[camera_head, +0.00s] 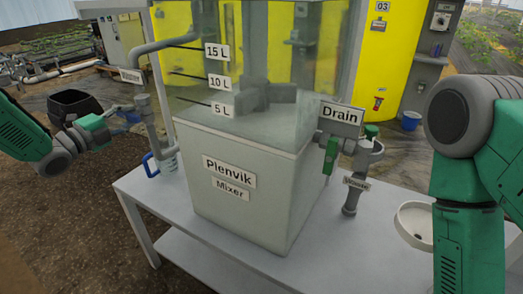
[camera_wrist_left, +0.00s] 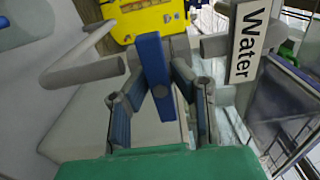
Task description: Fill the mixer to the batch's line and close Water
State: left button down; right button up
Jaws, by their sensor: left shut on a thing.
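The Plenvik Mixer (camera_head: 245,185) is a clear-topped tank on a pale base, marked 5 L, 10 L and 15 L. Greenish liquid appears low in the clear part, but its exact level is hard to read. The Water label (camera_wrist_left: 249,42) is beside a blue valve lever (camera_wrist_left: 154,65) on the grey pipe (camera_head: 142,80) at the tank's left. My left gripper (camera_head: 117,116) is shut on this blue lever; its fingers flank it in the wrist view (camera_wrist_left: 160,98). My right arm shows at the right, its gripper out of view.
A round white basin (camera_head: 414,224) is at the right.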

pick_arm(q)
jog(key=shift+s+f, duration=0.1)
jog(key=shift+f, duration=0.1)
jog(key=n+p, duration=0.4)
jog(key=n, duration=0.2)
jog(key=shift+r, duration=0.1)
jog(key=n+p, duration=0.2)
jog(key=n, duration=0.3)
jog(key=n+p, duration=0.1)
jog(key=n, duration=0.2)
jog(key=shift+f, duration=0.2)
dwell(4.0)
